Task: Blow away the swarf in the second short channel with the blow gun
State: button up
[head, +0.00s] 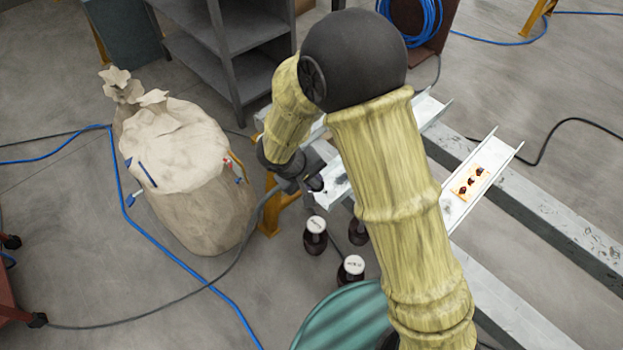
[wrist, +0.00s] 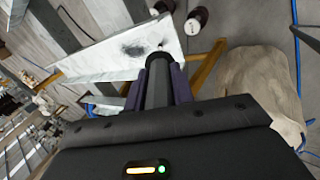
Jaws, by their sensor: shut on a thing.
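My gripper (head: 311,178) is shut on the dark blow gun (wrist: 158,84), whose barrel lies between the fingers in the wrist view. In the head view a dark hose trails from it down to the floor. The barrel points at a pale short channel (wrist: 103,62) with a dark patch of swarf (wrist: 132,50) on its floor. In the head view this channel (head: 338,193) is partly hidden by my arm. Another short channel (head: 493,158) on the right holds an orange patch with dark lumps (head: 471,182). I cannot tell whether the nozzle touches the channel.
Dark jars with white lids (head: 315,237) stand below the near channel. A large tan sack (head: 188,190) stands at left, with blue hose (head: 160,252) on the floor. A green round drum (head: 340,322) is at the bottom. Grey beams (head: 540,210) run at right.

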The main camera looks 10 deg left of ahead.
jog(key=shift+w+d+f+b, duration=0.2)
jog(key=shift+w+d+b, duration=0.2)
jog(key=shift+w+d, duration=1.05)
dwell(1.6)
jog(key=shift+w+d+r, duration=0.1)
jog(key=shift+w+d, duration=0.1)
jog(key=shift+w, duration=0.3)
jog(key=shift+w+d+r, duration=0.1)
jog(key=shift+w+d, duration=0.1)
jog(key=shift+w, duration=0.25)
dwell(0.4)
jog(key=shift+w+d+f, duration=0.2)
jog(key=shift+w+d, duration=0.45)
jog(key=shift+w, duration=0.05)
dwell(0.7)
jog(key=shift+w+d+r, duration=0.15)
jog(key=shift+w+d, duration=0.4)
jog(key=shift+w, duration=0.3)
dwell(0.5)
